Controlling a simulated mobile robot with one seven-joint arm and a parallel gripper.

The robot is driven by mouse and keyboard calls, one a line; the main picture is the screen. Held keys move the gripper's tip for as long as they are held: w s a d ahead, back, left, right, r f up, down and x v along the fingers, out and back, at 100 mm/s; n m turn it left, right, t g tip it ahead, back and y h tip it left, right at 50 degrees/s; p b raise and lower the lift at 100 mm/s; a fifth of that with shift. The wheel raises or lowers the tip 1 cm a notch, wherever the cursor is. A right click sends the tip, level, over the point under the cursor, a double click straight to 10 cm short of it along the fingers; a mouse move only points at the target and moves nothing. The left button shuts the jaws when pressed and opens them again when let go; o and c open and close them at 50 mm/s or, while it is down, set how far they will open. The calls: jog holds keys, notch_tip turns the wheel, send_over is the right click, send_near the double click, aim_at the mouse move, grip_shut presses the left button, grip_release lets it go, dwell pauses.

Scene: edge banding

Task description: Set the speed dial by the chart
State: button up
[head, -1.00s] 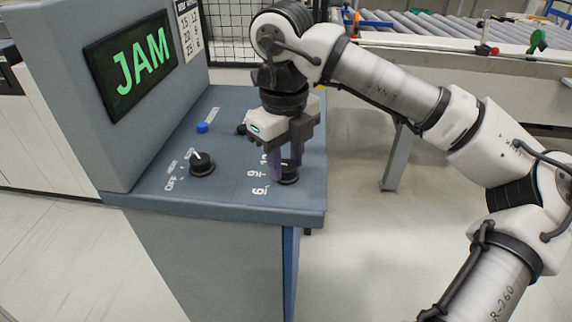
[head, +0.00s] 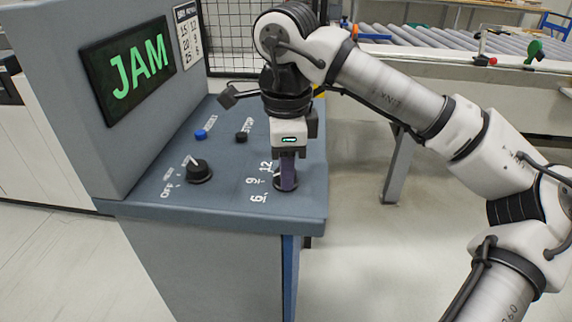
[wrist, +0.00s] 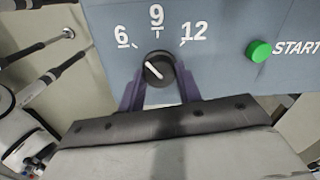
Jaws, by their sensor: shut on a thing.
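The speed dial (wrist: 158,69) is a round black knob with a white pointer line, marked 6, 9 and 12. In the wrist view its pointer slants up and left, roughly toward the 6. My gripper (wrist: 160,92) is shut on the dial, with a purple finger on each side of it. In the head view my gripper (head: 286,184) points straight down at the console's front right corner and hides most of the dial. The chart (head: 188,36) is a pale card with columns of numbers beside the screen; its small print is hard to read.
A green START button (wrist: 260,50) sits right of the dial in the wrist view. The console top (head: 226,190) also holds a black selector knob (head: 199,172), a blue button (head: 201,134) and a black button (head: 241,137). The screen (head: 128,70) reads JAM.

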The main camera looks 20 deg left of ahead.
jog(key=shift+n, duration=0.6)
jog(key=o, duration=1)
jog(key=shift+r, duration=0.1)
notch_tip(320, 180, up, 14)
jog(key=shift+s+p, duration=0.15)
jog(key=shift+p, duration=0.15)
jog(key=shift+d+f, duration=0.1)
jog(key=shift+f, duration=0.1)
